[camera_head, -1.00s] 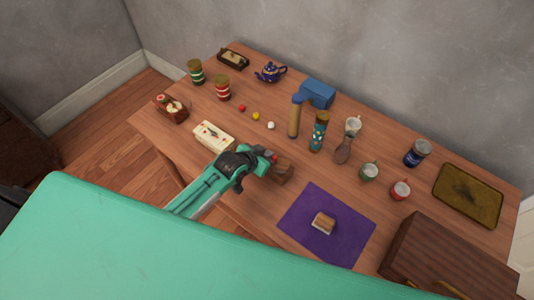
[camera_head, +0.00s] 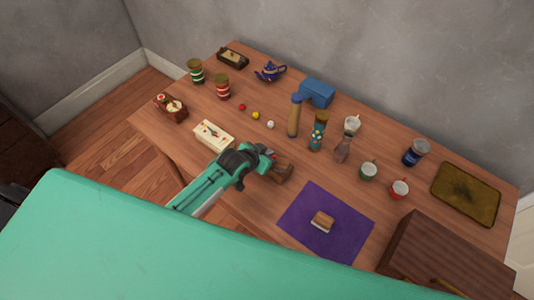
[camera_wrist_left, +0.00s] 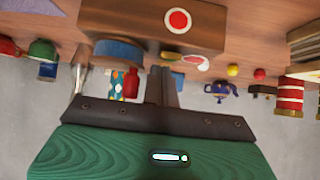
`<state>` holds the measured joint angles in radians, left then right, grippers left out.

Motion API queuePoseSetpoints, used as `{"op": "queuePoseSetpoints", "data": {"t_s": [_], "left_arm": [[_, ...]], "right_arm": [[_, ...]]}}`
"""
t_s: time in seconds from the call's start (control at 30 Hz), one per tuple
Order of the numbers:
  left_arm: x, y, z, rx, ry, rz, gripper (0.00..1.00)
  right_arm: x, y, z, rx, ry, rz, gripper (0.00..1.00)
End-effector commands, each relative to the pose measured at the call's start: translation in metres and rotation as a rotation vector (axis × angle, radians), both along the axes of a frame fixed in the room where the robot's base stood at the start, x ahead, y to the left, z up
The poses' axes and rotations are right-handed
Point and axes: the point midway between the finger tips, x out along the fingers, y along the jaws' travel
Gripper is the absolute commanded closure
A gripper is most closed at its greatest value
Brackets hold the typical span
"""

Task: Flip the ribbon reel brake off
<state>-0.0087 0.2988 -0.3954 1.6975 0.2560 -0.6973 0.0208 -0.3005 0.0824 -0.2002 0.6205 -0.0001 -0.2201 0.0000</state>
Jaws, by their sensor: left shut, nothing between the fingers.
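A small brown wooden block (camera_head: 283,173) stands near the front edge of the table, right at the tip of my left gripper (camera_head: 270,158). A red part shows at the block's upper left, partly hidden by the fingers. In the left wrist view a brown block (camera_wrist_left: 130,22) is close ahead of the fingers and has a white disc with a red centre (camera_wrist_left: 178,20). I take it for the ribbon reel, but its brake cannot be made out clearly. My left gripper is shut and empty; it also shows in the left wrist view (camera_wrist_left: 165,85). Whether it touches the block cannot be told.
A cream box (camera_head: 213,134) lies left of the gripper. A purple mat (camera_head: 300,215) with a small block (camera_head: 323,221) is to the right. Small balls, a tan bottle (camera_head: 293,117), cups and a blue teapot (camera_head: 270,71) stand behind. A brown chest (camera_head: 430,255) is at front right.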

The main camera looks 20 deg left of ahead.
Motion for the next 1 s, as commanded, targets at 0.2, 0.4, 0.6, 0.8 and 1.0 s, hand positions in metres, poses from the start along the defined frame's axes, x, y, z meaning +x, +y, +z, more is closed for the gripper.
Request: {"op": "queuePoseSetpoints", "data": {"t_s": [0.2,0.4,0.6,0.8,1.0], "left_arm": [[0.009,-0.004,0.005,0.000,-0.001,0.000,1.00],[0.010,-0.004,0.004,0.000,0.000,0.000,1.00],[0.011,-0.004,0.006,0.000,-0.001,0.000,1.00],[0.014,-0.004,0.024,0.000,-0.001,0.001,1.00],[0.022,-0.002,0.050,-0.001,-0.001,0.003,1.00]], "right_arm": [[0.000,0.003,0.004,0.003,0.000,-0.002,0.64],[0.000,0.004,0.004,0.004,0.000,-0.002,0.64],[0.000,0.004,0.006,0.004,0.000,-0.003,0.64],[0.001,0.004,0.023,0.005,-0.001,-0.002,0.64],[0.001,0.004,0.049,0.004,-0.001,-0.002,0.64]]}}
